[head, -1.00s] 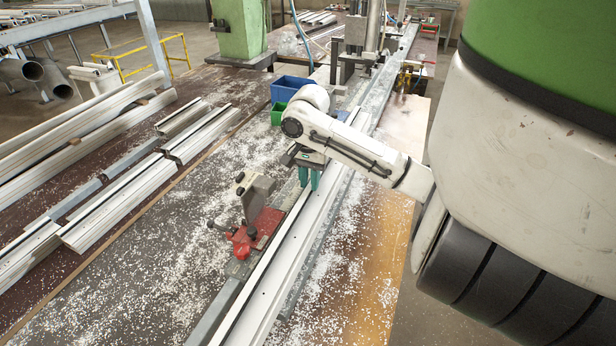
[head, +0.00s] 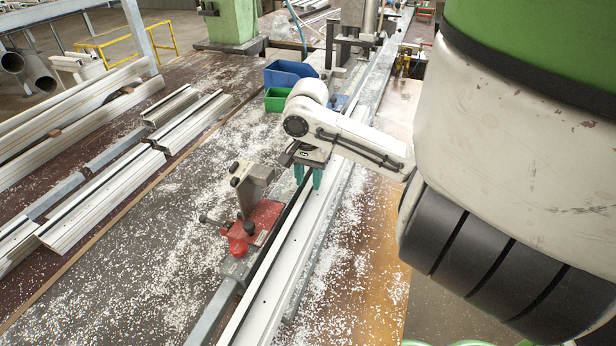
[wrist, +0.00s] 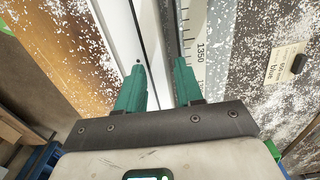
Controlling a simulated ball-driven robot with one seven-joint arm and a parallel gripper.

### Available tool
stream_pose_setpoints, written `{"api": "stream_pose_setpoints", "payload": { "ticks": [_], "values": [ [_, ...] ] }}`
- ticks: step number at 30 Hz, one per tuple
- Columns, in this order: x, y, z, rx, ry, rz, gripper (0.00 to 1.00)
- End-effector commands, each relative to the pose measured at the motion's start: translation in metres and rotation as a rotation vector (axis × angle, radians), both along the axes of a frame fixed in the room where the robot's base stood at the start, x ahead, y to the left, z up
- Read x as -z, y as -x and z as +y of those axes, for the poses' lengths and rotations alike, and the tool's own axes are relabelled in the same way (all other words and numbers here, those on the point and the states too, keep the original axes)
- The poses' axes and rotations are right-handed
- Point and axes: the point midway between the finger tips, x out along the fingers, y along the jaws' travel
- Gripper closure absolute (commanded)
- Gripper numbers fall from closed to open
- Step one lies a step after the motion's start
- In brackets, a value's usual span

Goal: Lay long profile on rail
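The long profile (head: 275,280) is a pale, narrow length with small holes, running from the bottom edge away up the bench. It also shows in the wrist view (wrist: 118,25). My gripper (head: 308,180) points down at it with two green fingers. In the wrist view the fingertips (wrist: 160,66) bracket a narrow strip of the profile and appear to close on it. Grey rail (head: 212,315) shows left of the profile at the front. A scale marked 1350 (wrist: 199,50) runs beside the right finger. Whether the profile touches the rail underneath is hidden.
A red clamp (head: 255,230) with a grey upright stands close left of the profile. Blue (head: 290,73) and green (head: 277,99) bins and a green machine column (head: 237,22) stand beyond. Shorter profiles (head: 105,195) lie at left. White chips cover the bench.

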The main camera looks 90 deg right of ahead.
Motion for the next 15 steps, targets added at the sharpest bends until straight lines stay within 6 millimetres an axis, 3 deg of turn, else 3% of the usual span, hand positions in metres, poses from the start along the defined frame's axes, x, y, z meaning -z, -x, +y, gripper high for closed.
{"api": "stream_pose_setpoints", "payload": {
  "ticks": [3, 10, 15],
  "values": [
    [0.000, 0.000, 0.000, 0.000, 0.000, 0.000, 0.53],
    [-0.001, 0.000, 0.000, 0.000, -0.001, 0.000, 0.53],
    [-0.014, -0.001, 0.000, -0.001, 0.000, -0.003, 0.53]
  ]
}}
